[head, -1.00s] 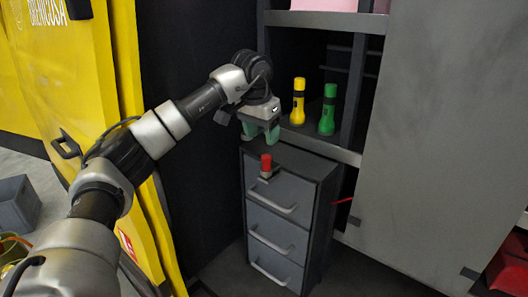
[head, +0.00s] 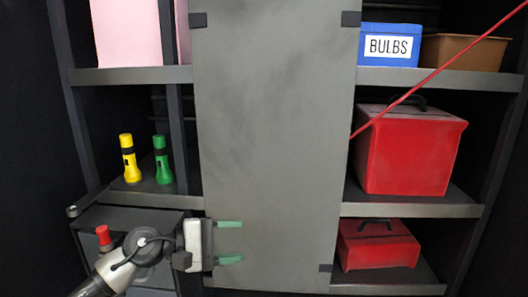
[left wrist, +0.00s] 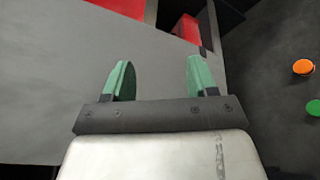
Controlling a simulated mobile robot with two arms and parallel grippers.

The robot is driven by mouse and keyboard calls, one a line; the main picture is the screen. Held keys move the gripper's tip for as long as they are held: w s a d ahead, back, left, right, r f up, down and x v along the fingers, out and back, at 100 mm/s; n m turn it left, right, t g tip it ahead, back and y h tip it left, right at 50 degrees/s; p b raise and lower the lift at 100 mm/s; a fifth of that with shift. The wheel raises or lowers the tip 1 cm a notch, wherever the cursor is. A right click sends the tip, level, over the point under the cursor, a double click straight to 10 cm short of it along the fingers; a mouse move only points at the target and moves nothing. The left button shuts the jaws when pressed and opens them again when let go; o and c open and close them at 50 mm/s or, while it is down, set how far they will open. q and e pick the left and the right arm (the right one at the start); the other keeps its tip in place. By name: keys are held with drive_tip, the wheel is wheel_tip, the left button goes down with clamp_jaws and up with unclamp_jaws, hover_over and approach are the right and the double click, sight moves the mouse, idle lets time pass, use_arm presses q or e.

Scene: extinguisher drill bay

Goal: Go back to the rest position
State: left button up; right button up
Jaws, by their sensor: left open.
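My left gripper (head: 230,244) is open and empty in the head view, its green fingers pointing right in front of the lower part of the grey cabinet door (head: 270,150). It also shows in the left wrist view (left wrist: 158,80), with nothing between its two green fingers. My left arm comes in from the bottom left, in front of the drawer unit. My right gripper is not in view.
A dark drawer unit (head: 130,219) with a red object (head: 104,236) stands at lower left. A yellow flashlight (head: 129,160) and a green flashlight (head: 162,160) stand on the shelf above. Red boxes (head: 405,155) (head: 377,246) fill the right shelves. A red line (head: 440,70) slants across the upper right.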

use_arm(q)
drive_tip(key=s+a+f+m+t+y, duration=0.55)
drive_tip(key=f+m+y, duration=0.3)
drive_tip(key=m, duration=0.25)
drive_tip(key=s+a+f+m+t+y, duration=0.4)
drive_tip(key=s+a+f+m+y, duration=0.25)
drive_tip(key=f+m+y, duration=0.35)
drive_tip(key=s+a+f+n+g+h, duration=0.1)
drive_tip(key=s+f+n+g, duration=0.35)
drive_tip(key=s, duration=0.45)
drive_tip(key=s+a+f+n+g+h, duration=0.15)
drive_tip(key=s+f+n+g, duration=0.35)
drive_tip(key=s, duration=0.5)
wheel_tip(320, 180, down, 27)
drive_tip(key=s+g, duration=0.2)
drive_tip(key=s+a+f+g, duration=0.1)
drive_tip(key=s+a+f, duration=0.1)
drive_tip(key=s+f, duration=1.1)
drive_tip(key=shift+s+a+f+g, duration=0.3)
drive_tip(key=shift+s+f, duration=0.1)
drive_tip(key=shift+s, duration=0.55)
